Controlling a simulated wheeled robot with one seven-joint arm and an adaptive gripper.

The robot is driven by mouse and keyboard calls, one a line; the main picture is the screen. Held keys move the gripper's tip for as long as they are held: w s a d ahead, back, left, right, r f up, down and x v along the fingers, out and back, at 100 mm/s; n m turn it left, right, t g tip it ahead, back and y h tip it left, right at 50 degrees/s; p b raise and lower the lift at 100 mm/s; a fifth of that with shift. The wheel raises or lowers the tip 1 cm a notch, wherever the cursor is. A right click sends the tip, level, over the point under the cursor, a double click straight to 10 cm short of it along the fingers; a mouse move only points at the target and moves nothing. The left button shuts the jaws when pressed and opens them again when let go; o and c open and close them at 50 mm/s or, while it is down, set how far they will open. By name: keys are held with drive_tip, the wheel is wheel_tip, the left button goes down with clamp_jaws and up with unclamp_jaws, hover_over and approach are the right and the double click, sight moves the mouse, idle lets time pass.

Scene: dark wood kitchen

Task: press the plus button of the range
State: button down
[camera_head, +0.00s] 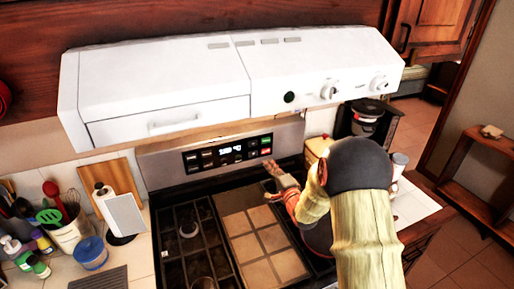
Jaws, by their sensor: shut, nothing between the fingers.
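The range (150,160) has a steel back panel with a black control strip (228,152). The strip has a lit display (230,149), several small pale buttons, and a red and a green button at its right end. The labels are too small to read, so I cannot tell which is the plus button. My gripper (271,168) is shut and empty, just below and to the right of the strip's right end. It appears apart from the buttons, but the depth is hard to judge. My arm hides the right part of the cooktop.
A white range hood (240,80) with knobs overhangs the panel. A coffee maker (366,120) stands at the right. Black grates (190,232) cover the left cooktop.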

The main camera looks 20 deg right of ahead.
sight(253, 142)
drive_tip(key=shift+w, duration=0.1)
drive_tip(key=w+b, duration=0.1)
drive_tip(key=w, duration=1.2)
drive_tip(key=shift+w, duration=0.4)
drive_tip(key=shift+w+f+b, duration=0.1)
drive_tip(key=shift+w+b, duration=0.25)
drive_tip(key=shift+w, duration=0.2)
drive_tip(key=shift+r, duration=0.3)
drive_tip(key=shift+w, duration=0.1)
